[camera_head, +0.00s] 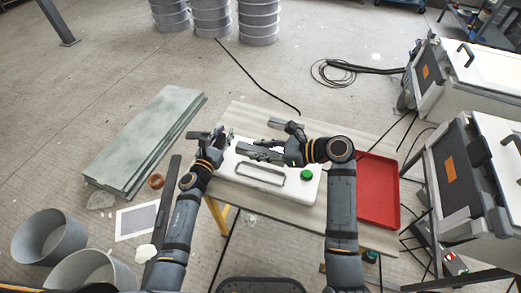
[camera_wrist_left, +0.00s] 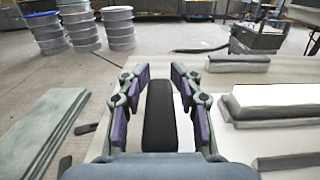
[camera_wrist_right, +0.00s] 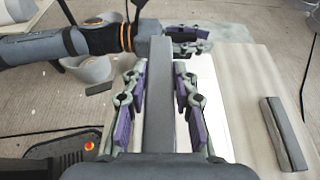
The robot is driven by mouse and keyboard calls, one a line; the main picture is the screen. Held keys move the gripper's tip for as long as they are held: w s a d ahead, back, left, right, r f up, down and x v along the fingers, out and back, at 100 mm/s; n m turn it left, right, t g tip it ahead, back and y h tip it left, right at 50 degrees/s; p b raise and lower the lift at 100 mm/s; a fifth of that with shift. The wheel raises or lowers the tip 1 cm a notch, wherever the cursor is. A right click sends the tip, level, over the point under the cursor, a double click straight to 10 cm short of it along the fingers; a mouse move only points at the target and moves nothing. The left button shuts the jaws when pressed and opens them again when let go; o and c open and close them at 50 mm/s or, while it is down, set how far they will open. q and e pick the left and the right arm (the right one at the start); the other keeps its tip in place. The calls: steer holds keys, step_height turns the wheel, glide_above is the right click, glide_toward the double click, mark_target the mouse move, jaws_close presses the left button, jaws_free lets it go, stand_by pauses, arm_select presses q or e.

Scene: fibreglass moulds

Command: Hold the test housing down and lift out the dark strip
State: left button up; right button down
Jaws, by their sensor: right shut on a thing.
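The test housing (camera_head: 228,184) is a white block on the table, with a green button (camera_head: 306,175) and a thin grey handle (camera_head: 262,180). My right gripper (camera_head: 248,151) is above the housing. In the right wrist view its purple-padded fingers are shut on the dark strip (camera_wrist_right: 160,100), a long grey bar. How much of the strip still sits in the housing is hidden. My left gripper (camera_head: 222,133) is at the housing's far left end. In the left wrist view its fingers stand apart, with a dark narrow piece between them; I cannot tell whether they touch it.
A red tray (camera_head: 378,213) lies on the table's right side. A grey bar (camera_head: 287,122) lies behind my right gripper. A greenish slab stack (camera_head: 145,140) and grey buckets (camera_head: 48,238) stand on the left floor. White equipment cases (camera_head: 485,75) stand on the right.

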arm_select(q)
steer(key=shift+o, duration=0.7)
steer(key=shift+s+a, duration=0.1)
steer(key=shift+s, duration=0.15)
steer(key=v, duration=1.1)
steer(key=shift+s, duration=0.2)
steer(key=shift+a, duration=0.1)
